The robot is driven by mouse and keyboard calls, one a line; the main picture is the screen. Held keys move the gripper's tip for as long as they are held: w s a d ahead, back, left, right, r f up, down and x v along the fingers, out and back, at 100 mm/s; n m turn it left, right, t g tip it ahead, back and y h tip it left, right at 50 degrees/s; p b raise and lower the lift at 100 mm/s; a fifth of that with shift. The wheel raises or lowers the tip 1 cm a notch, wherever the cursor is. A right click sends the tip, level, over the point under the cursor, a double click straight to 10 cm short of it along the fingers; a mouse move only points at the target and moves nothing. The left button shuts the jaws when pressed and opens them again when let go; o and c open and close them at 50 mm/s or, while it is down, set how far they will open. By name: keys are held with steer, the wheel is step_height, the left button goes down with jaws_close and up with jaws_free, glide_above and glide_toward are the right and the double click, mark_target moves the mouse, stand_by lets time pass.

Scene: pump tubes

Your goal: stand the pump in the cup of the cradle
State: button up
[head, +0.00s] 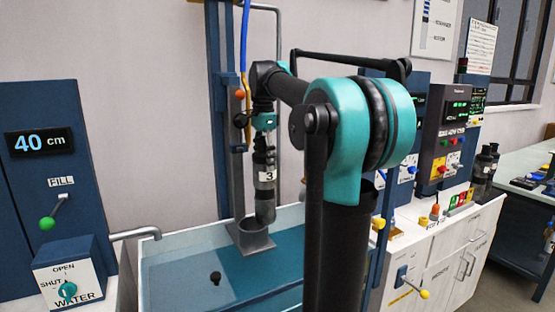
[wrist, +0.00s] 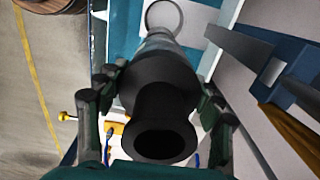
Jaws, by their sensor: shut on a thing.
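The pump (head: 265,175) is a dark tube with a grey lower end and a label "3". It hangs roughly upright in my gripper (head: 264,124), which is shut on its upper part. In the wrist view the pump's open black top (wrist: 165,135) sits between the two fingers of my gripper (wrist: 157,105). The pump's lower end is at the cup's right side in the head view. I cannot tell whether it is inside or in front of the cup.
The cradle stands over a tank (head: 190,285) with blue water and a small black knob. A blue panel (head: 55,185) reads 40 cm at the left, above a water valve box (head: 68,275). Control boxes (head: 445,130) and white cabinets (head: 455,245) stand at the right.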

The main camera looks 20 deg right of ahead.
steer(key=a+f, duration=0.4)
steer(key=f, duration=0.3)
steer(key=shift+s+a, duration=0.2)
steer(key=shift+s, duration=0.25)
stand_by(0.5)
steer(key=o, duration=1.9)
steer(key=shift+f, duration=0.1)
step_height(320, 180, up, 12)
steer(key=shift+r, duration=0.1)
